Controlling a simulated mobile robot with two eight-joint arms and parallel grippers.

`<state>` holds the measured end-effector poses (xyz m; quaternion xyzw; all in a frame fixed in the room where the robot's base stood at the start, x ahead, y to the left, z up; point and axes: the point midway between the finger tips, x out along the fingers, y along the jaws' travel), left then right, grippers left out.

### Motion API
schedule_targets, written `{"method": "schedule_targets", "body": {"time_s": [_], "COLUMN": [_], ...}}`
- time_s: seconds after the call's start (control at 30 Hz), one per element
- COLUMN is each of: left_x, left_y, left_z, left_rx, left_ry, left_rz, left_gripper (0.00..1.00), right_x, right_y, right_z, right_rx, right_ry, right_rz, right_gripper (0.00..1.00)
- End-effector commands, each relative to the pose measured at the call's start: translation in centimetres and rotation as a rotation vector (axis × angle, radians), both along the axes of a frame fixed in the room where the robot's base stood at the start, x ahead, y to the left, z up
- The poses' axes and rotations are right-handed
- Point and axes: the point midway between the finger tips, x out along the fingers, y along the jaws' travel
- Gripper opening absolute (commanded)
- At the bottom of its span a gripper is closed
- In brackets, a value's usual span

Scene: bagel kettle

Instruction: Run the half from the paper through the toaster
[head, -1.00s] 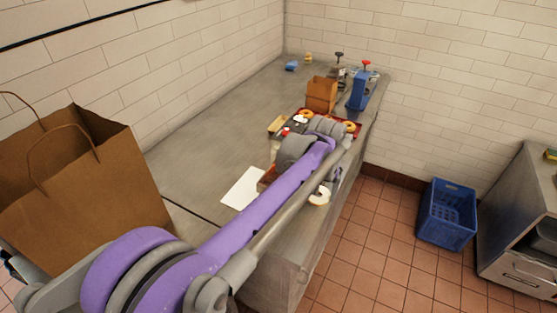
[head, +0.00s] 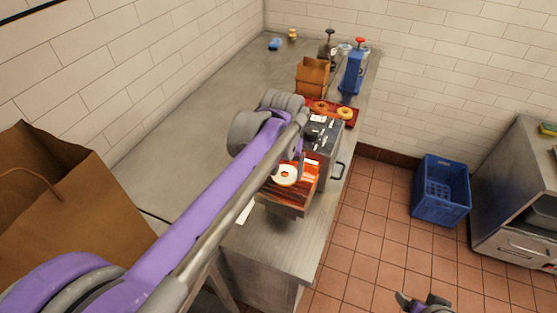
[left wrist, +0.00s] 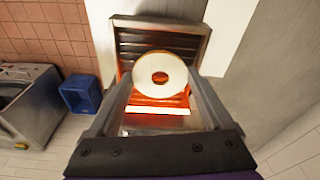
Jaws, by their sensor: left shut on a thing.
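A pale bagel half (head: 286,176) with a hole is at the glowing orange mouth of the toaster (head: 329,137), a grey box on the counter. My left gripper (head: 291,160) is shut on the half. In the left wrist view the two fingers (left wrist: 160,78) grip the half (left wrist: 145,72) at its sides, in front of the lit opening of the toaster (left wrist: 203,33). I cannot tell whether the half touches the toaster. The white paper (head: 245,212) is mostly hidden behind my left arm. My right gripper (head: 425,303) shows at the bottom edge, its jaw state unclear.
A red tray (head: 349,124) with bagels lies behind the toaster. Beyond it stand a brown box (head: 312,76) and a blue dispenser (head: 353,70). A large paper bag (head: 75,200) is at the left. A blue crate (head: 441,190) stands on the floor. The counter's left part is clear.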

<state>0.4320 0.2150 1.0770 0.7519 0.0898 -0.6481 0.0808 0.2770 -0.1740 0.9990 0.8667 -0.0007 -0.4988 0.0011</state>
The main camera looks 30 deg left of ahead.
Motion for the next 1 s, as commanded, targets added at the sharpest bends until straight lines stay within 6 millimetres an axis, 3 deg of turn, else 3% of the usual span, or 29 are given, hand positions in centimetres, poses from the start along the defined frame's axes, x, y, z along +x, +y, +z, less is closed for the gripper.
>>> {"method": "schedule_targets", "body": {"time_s": [0.27, 0.7, 1.0], "left_x": [-0.1, -0.1, 0.0], "left_y": [0.0, 0.0, 0.0], "left_z": [-1.1, -5.2, -5.5], "left_rx": [0.000, -0.001, 0.000], "left_ry": [0.002, 0.003, 0.000], "left_rz": [0.000, 0.000, 0.000], "left_gripper": [0.32, 0.32, 0.32], "right_x": [-0.5, -1.9, -2.0], "right_y": [0.0, 0.0, 0.0], "right_z": [-0.9, -3.9, -4.0], "right_rx": [0.000, 0.000, 0.000], "right_ry": [0.009, 0.036, 0.037], "right_rz": [0.000, 0.000, 0.000], "right_gripper": [0.80, 0.80, 0.80]}}
